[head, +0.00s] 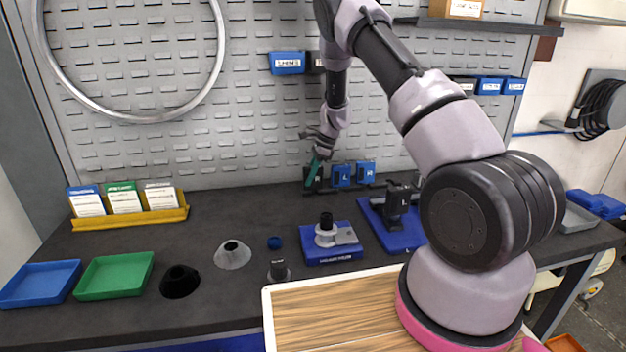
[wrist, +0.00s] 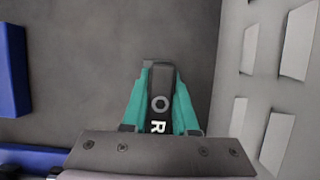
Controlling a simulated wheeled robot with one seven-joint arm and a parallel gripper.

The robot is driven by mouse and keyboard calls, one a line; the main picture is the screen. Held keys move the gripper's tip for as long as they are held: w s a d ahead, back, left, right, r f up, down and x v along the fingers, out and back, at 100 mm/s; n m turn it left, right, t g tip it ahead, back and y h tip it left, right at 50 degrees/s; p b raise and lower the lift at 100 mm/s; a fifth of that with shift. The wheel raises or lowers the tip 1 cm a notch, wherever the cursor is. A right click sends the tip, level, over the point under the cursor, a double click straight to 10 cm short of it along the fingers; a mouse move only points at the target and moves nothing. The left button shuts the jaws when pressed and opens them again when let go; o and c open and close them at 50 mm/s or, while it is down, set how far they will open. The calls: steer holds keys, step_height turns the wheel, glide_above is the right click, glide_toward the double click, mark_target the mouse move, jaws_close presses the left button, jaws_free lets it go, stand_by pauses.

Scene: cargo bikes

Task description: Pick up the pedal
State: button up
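The pedal (wrist: 161,90) is a dark block with a round hole and a white R, seen between the two teal fingers of my gripper (wrist: 162,80) in the wrist view. The fingers lie close along both its sides, with no clear gap. Whether they press on it is not clear. In the head view my gripper (head: 315,166) points down at the back of the bench, over a dark piece marked R (head: 312,180). One finger partly covers that piece. It seems to be at bench level, and its underside is hard to make out.
Blue pieces marked L (head: 341,176) and R (head: 365,172) stand just right of my gripper. The slotted wall panel (head: 250,140) is close behind. A blue fixture (head: 333,256) and a blue stand (head: 408,238) are in front. The bench to the left is bare near the gripper.

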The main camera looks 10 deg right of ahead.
jaws_close()
